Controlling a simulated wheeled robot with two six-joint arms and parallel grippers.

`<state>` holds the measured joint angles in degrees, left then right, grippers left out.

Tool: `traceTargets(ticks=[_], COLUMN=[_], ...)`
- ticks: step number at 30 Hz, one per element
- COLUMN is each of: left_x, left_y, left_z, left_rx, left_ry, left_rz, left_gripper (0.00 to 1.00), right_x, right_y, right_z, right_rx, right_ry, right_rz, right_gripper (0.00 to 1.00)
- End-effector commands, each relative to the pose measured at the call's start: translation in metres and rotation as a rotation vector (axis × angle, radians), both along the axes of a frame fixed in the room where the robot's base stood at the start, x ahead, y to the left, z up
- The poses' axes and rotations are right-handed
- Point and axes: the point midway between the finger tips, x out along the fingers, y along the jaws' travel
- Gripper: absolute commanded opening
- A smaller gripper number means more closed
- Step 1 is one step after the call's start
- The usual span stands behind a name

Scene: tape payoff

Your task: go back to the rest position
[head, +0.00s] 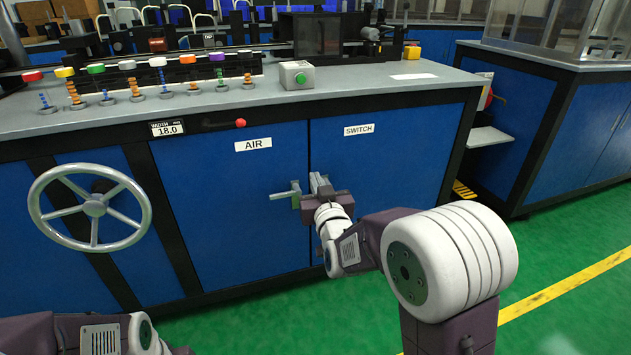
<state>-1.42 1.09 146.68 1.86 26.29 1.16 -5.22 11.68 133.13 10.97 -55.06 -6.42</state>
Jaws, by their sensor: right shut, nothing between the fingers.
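My right gripper (317,181) is shut and empty, in front of the blue cabinet doors, close to the seam between them. Just left of it is a grey-green handle (283,195) on the door marked AIR (253,145). I cannot tell whether the gripper touches the handle or the door. My right arm reaches in from the lower right. Only part of my left arm shows at the bottom left; its gripper is out of view.
A spoked handwheel (95,208) sticks out at the left. Above are a width display (167,128), a red knob (240,123) and a grey worktop (400,85) with a green-button box (297,75). The green floor (560,240) at the right is clear.

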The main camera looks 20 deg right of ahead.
Motion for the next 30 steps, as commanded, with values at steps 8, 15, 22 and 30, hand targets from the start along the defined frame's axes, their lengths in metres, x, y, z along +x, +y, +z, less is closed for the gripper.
traceTargets(ticks=[8,15,22,30], left_x=[0.0,0.0,0.0,0.0], left_y=[0.0,0.0,0.0,0.0], left_z=[0.078,0.105,0.104,0.175], left_rx=[0.0,0.0,0.0,0.0], left_ry=[0.0,0.0,0.0,-0.001], left_rz=[0.0,0.0,0.0,0.0], left_gripper=[0.0,0.0,0.0,0.0], right_x=[-0.019,-0.111,-0.226,-0.279], right_y=[-0.012,-0.002,0.001,0.001], right_z=[0.068,-0.049,-0.121,-0.062], right_rx=[0.001,0.041,0.064,0.082], right_ry=[0.086,0.744,1.247,1.464], right_rz=[-0.007,0.056,0.065,0.047], right_gripper=[0.0,0.0,0.0,0.0])
